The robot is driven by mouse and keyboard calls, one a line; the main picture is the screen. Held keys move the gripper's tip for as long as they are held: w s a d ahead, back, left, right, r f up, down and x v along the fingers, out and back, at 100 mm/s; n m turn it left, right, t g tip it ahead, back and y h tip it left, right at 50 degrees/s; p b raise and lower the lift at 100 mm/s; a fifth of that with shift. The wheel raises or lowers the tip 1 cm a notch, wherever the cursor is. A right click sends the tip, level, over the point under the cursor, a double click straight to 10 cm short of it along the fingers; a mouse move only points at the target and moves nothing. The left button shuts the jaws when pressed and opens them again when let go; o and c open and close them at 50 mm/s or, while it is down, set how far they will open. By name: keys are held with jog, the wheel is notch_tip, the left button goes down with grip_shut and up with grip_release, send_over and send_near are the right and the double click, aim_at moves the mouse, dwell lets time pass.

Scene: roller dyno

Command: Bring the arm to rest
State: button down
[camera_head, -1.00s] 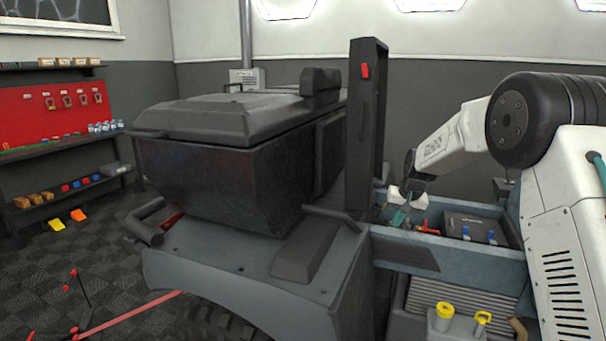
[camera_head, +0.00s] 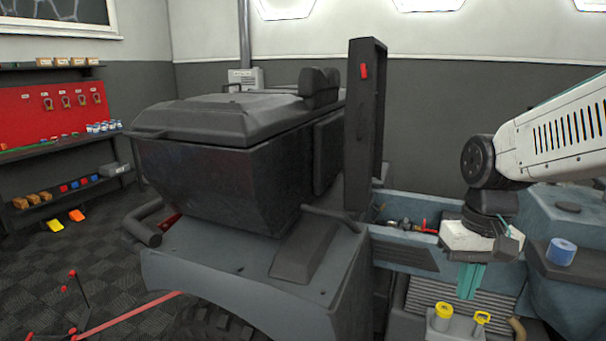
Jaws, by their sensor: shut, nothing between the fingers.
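My arm comes in from the right edge, its white link (camera_head: 565,135) reaching left to a black wrist joint. My gripper (camera_head: 467,292) hangs below that joint, with a white body and teal fingers that point down. The fingers are shut with nothing between them. They hang in front of the blue-grey engine bay, and from this view I cannot tell how far they are from it. The gripper body hides part of the bay's right side.
A red-handled fitting (camera_head: 425,227) lies in the open bay. An upright dark panel (camera_head: 364,125) rises left of the bay.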

jog(key=s+r+t, duration=0.1)
jog(key=s+t, duration=0.1)
jog(key=s, duration=1.2)
jog(key=shift+s+a+r+n, duration=0.25)
jog(key=shift+r+n, duration=0.05)
jog(key=shift+r, duration=0.1)
jog(key=shift+r, duration=0.55)
